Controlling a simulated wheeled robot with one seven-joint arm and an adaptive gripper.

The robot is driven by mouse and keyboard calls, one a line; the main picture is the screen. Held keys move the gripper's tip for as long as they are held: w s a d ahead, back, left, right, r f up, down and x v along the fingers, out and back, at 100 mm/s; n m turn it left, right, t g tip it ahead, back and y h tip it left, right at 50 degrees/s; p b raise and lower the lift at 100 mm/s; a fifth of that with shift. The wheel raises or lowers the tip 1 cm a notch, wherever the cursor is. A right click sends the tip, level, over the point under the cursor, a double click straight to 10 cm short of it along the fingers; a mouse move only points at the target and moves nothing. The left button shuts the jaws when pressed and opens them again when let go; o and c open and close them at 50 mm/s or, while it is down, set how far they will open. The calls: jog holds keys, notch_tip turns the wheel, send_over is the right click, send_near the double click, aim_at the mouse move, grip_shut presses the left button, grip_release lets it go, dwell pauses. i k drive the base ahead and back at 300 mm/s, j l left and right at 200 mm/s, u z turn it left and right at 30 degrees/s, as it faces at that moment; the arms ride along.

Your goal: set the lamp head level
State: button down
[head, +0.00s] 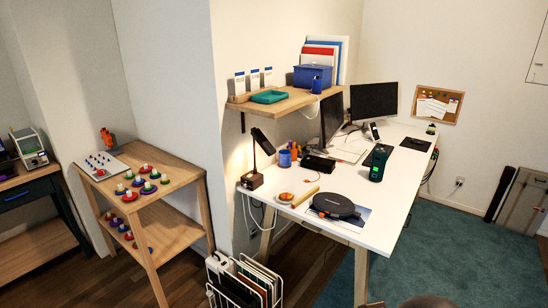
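A small black desk lamp stands at the left end of the white desk, under the wall shelf. Its square base (252,180) sits near the desk's left edge, and a thin stem rises from it. The lamp head (263,141) is at the top of the stem and looks tilted, sloping down to the right. A warm glow shows on the wall beside it. My gripper is not in view, and nothing is seen touching the lamp.
A wooden shelf (285,98) overhangs the lamp.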

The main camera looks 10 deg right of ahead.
aim_at(259, 136)
jog(key=i+z, duration=0.25)
jog(key=i, duration=1.9)
